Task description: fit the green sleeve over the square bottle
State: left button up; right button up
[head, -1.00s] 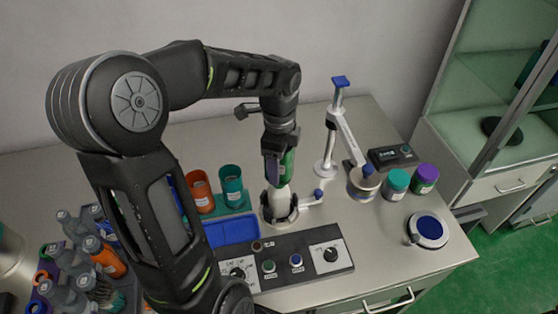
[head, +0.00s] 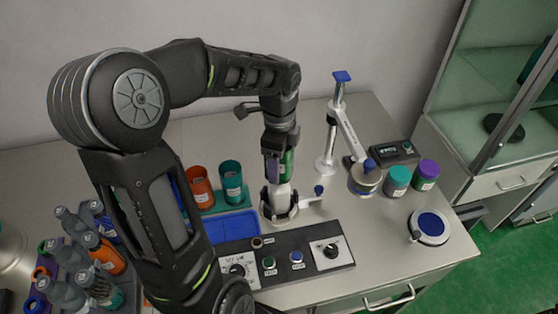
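My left gripper (head: 279,168) points down above the round holder near the middle of the table. It appears shut on the green sleeve (head: 288,163), which shows as a green strip beside a dark finger. Directly below, a pale bottle (head: 281,191) stands upright in the holder (head: 279,215), between its black jaws. The sleeve is in line with the bottle's top; the gripper hides how far they overlap. The bottle's square shape cannot be made out. My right gripper is not in view.
A control panel (head: 283,262) with knobs and buttons lies in front of the holder, beside a blue tray (head: 231,227). Orange (head: 200,185) and teal (head: 232,183) cups stand behind left. A white jointed stand (head: 327,160) and several jars are right. Bottles crowd the left.

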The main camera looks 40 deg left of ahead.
pick_arm(q)
jog(key=shift+f, duration=0.15)
jog(key=shift+f+b, duration=2.75)
jog(key=shift+f, duration=1)
jog(key=o, duration=1.4)
jog(key=shift+c, duration=0.2)
jog(key=shift+o, duration=0.3)
jog(key=shift+o, duration=0.8)
